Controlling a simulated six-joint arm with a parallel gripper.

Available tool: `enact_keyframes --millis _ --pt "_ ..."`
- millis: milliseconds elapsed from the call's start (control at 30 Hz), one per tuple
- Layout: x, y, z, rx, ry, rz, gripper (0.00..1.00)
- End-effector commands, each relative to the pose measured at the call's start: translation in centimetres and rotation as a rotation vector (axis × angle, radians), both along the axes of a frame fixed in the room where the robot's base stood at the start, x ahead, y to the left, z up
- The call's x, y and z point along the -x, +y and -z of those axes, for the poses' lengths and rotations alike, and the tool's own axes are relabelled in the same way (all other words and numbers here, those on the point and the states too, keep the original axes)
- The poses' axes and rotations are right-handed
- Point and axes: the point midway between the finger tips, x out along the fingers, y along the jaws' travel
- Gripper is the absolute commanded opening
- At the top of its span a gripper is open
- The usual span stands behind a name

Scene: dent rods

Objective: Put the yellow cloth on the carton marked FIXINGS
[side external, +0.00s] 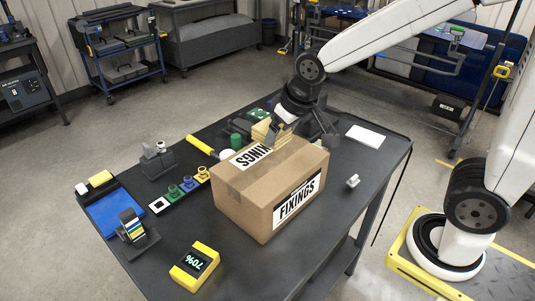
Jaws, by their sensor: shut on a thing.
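The carton marked FIXINGS (245,205) is a closed brown box standing on the dark table, with white FIXINGS labels on its top and its front side. My gripper (277,128) is at the carton's far edge, pointing down. It is shut on the yellow cloth (262,131), a pale yellow folded piece that shows at the back of the carton top. The fingers partly hide the cloth. I cannot tell whether the cloth touches the carton.
Left of the carton are a yellow-handled tool (201,145), a strip of coloured knobs (188,184) and a blue tray (112,212). A yellow meter (195,266) stands at the front. A white pad (365,136) lies right. The front right table is mostly clear.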

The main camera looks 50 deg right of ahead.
Motion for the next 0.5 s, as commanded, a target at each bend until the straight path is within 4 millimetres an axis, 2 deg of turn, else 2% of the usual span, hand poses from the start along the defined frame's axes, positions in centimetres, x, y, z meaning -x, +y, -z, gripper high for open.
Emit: enact_keyframes --millis 133,367,500 --pt "0.0 0.0 1.5 0.001 0.003 -0.001 0.32" --pt "0.0 0.0 1.9 0.001 0.001 -0.001 0.32" --pt "0.0 0.0 2.8 0.001 0.002 -0.001 0.32"
